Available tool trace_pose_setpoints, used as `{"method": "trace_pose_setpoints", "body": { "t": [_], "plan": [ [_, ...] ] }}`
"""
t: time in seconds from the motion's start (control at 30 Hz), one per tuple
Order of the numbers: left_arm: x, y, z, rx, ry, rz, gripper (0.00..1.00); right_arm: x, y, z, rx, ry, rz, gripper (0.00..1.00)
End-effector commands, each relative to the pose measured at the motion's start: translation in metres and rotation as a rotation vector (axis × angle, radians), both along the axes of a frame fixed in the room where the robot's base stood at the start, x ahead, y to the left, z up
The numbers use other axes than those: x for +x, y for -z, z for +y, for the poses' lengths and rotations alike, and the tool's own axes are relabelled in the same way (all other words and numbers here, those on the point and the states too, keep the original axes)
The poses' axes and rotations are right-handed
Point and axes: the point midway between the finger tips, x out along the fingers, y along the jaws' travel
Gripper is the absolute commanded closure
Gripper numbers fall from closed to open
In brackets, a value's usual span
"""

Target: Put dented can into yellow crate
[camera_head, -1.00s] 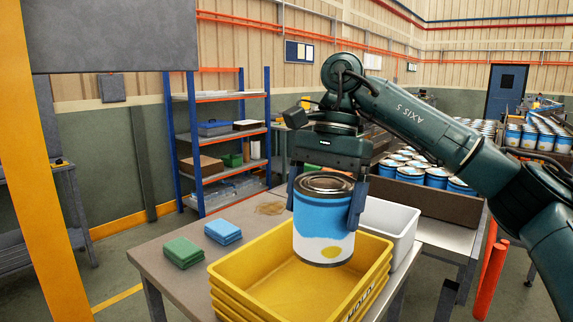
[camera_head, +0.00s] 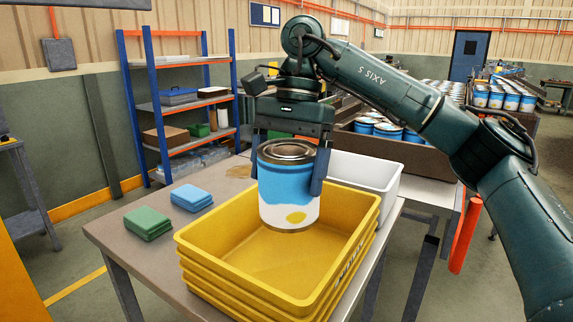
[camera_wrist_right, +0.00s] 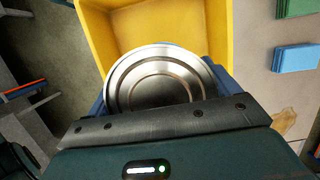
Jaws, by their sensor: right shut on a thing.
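The can (camera_head: 287,190) is a blue and white paint can with a yellow spot and a metal lid. My right gripper (camera_head: 289,172) is shut on the can, with one finger on each side, and holds it upright. The can is over the back part of the yellow crate (camera_head: 215,262), its lower end inside the rim; I cannot tell whether it touches the floor. No dent shows clearly. In the right wrist view the can's lid (camera_wrist_right: 160,80) covers part of the yellow crate (camera_wrist_right: 95,30). My left gripper is not in view.
The crate stands on a table (camera_head: 110,235) with green cloths (camera_head: 148,223) and blue cloths (camera_head: 191,197) to its left. A white bin (camera_head: 375,178) is behind it at right. Shelves (camera_head: 185,105) stand behind. Many similar cans (camera_head: 500,98) stand at the back right.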

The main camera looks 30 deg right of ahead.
Motion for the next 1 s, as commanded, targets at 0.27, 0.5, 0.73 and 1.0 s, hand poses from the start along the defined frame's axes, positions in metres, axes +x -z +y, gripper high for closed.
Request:
{"method": "trace_pose_setpoints", "body": {
  "t": [0.27,0.5,0.73,1.0],
  "plan": [
    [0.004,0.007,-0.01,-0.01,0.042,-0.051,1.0,0.0,0.038,0.0,0.001,0.0,-0.002,0.42],
    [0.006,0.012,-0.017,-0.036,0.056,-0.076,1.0,0.0,0.066,0.0,0.001,0.0,0.0,0.42],
    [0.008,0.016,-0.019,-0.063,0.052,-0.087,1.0,0.0,0.088,0.0,0.001,0.001,-0.002,0.42],
    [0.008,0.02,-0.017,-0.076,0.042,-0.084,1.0,0.0,0.096,0.0,0.0,0.0,-0.001,0.42]
  ]
}}
